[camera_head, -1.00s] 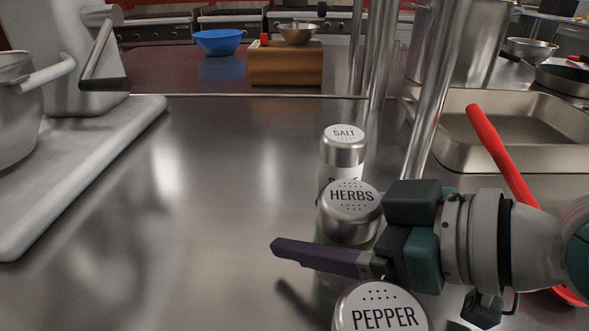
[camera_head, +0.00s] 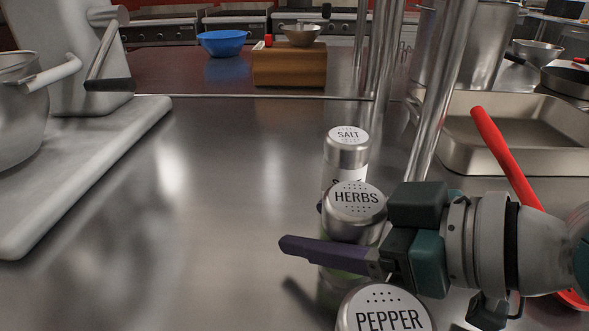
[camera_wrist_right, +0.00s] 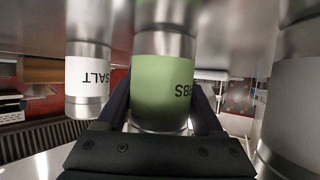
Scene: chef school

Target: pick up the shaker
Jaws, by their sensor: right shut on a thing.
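The herbs shaker (camera_head: 355,205) has a silver perforated cap and stands between the salt shaker (camera_head: 347,155) and the pepper shaker (camera_head: 385,308). My right gripper (camera_head: 304,226) reaches in from the right and is shut on the herbs shaker, below its cap. In the right wrist view the shaker's green label (camera_wrist_right: 162,85) sits between the two dark fingers. The salt shaker (camera_wrist_right: 88,85) stands apart on the left there. I cannot tell whether the herbs shaker is off the counter. My left gripper is not in view.
A metal post (camera_head: 441,95) rises behind my right gripper. A baking pan (camera_head: 520,165) and a red-handled utensil (camera_head: 505,155) lie to the right. A white stand mixer (camera_head: 75,50) is at the left. The steel counter (camera_head: 220,200) is clear in the middle.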

